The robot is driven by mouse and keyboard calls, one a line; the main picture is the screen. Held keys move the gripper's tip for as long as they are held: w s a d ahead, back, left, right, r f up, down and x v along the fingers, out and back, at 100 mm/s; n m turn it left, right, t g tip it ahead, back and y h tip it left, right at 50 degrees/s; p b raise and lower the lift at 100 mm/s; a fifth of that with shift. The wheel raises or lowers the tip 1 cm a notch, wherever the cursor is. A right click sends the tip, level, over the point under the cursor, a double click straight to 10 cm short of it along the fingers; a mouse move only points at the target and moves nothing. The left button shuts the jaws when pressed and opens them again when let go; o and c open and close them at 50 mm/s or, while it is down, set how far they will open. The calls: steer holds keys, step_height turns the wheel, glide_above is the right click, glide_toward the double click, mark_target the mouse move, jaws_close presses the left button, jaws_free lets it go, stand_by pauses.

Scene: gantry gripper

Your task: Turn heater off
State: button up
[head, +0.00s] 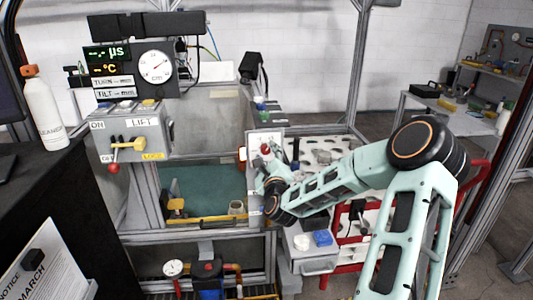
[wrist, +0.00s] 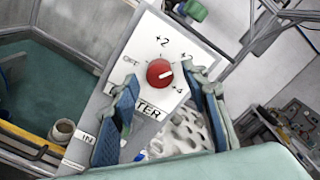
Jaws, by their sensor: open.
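The heater panel (wrist: 150,100) is a tilted white plate with partly hidden "HEATER" lettering. Its round red knob (wrist: 159,72) has "OFF" on its left, "+2" above it and "+4" on its right. A small pale mark on the knob's right side seems to point toward "+4". My gripper (wrist: 160,79) is open, with one blue-padded finger on each side of the knob. I cannot tell whether either finger touches it. In the head view, the red knob (head: 265,148) shows just above my gripper (head: 266,168), at the right of the tank.
The tank (head: 205,188) with a yellow front edge lies left of the panel. A grey LIFT box (head: 140,135) with a red-tipped lever stands farther left. A perforated white board (head: 320,150) and a red cart frame (head: 345,255) are on the right.

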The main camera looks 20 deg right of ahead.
steer(key=shift+w+d, duration=0.15)
steer(key=shift+w, duration=0.35)
jaws_close()
